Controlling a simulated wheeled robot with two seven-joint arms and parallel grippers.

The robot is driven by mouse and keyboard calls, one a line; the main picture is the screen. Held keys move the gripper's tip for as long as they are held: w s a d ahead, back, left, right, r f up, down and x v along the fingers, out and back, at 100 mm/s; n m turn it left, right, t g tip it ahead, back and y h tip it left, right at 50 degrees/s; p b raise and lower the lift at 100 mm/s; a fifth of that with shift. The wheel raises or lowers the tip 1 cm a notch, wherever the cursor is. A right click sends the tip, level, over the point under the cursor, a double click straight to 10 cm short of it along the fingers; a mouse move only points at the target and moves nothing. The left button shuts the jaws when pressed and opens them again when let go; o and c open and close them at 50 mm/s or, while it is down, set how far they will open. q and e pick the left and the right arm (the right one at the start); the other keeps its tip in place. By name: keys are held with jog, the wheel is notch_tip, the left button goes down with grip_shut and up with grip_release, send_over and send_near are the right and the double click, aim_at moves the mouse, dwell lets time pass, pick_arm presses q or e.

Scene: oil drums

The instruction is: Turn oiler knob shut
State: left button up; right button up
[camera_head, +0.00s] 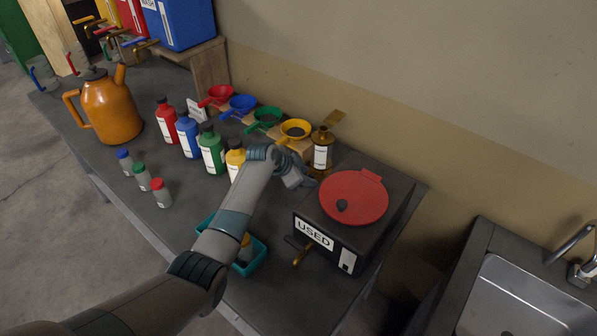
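My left arm reaches in from the bottom left across the counter. Its gripper (300,182) is small in the picture, beside the left edge of the black box labelled USED (316,236) and just below a brown bottle (322,150). I cannot tell whether its fingers are open or whether they touch anything. An orange can with a spout (106,108) stands at the left. My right gripper is out of view.
Red (166,121), blue (187,137), green (211,150) and yellow (235,158) bottles stand left of my arm, with coloured funnels (238,105) behind. A teal tray (258,262) is partly behind my forearm. A sink (515,295) is at the right.

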pick_arm(q)
jog(key=shift+s+a, duration=0.1)
jog(key=b+v, duration=0.5)
jog(key=v, duration=1.2)
jog(key=shift+a, duration=0.15)
